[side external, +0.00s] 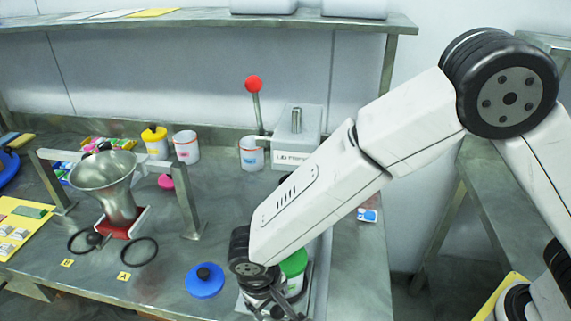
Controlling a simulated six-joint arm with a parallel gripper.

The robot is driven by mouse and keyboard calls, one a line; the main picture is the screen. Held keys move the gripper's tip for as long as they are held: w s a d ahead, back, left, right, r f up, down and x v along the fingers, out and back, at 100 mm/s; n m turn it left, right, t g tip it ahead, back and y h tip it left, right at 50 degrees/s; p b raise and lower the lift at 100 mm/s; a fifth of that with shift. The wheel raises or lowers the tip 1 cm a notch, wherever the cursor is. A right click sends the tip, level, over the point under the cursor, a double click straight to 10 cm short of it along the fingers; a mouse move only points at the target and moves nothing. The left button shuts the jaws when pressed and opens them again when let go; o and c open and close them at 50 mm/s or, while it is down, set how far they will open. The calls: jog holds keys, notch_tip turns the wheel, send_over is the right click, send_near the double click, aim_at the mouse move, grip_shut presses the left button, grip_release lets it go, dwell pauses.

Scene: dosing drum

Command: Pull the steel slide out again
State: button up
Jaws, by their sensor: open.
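My gripper (273,303) is low over the front of the bench, at the bottom of the side view. It is open, and its fingertips are partly cut off by the frame edge. A green-topped white container (294,264) stands right beside it, partly hidden behind my wrist. I cannot clearly pick out the steel slide; my gripper and wrist cover much of that spot.
A blue lid (205,281) with a black knob lies left of my gripper. Black rings (138,251) lie before the funnel. White tubs (186,147) and a lid press (296,138) with a red-knobbed lever (254,85) stand behind.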

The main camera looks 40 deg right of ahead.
jog(key=shift+a+r, duration=0.2)
jog(key=shift+r, duration=0.75)
jog(key=shift+d, duration=0.1)
jog(key=shift+w+d+r, duration=0.1)
jog(key=shift+d+r, duration=0.05)
jog(key=shift+d, duration=0.15)
jog(key=s+d+r, duration=0.1)
jog(key=d+r, duration=0.1)
jog(key=d, duration=0.7)
jog(key=s+d+r+m+t+y, duration=0.1)
jog(key=s+d+r, duration=0.1)
jog(key=d, duration=0.7)
jog(key=s+d+r+m+t+y, duration=0.1)
jog(key=s+d+r, duration=0.1)
jog(key=d, duration=0.7)
jog(key=shift+d, duration=0.35)
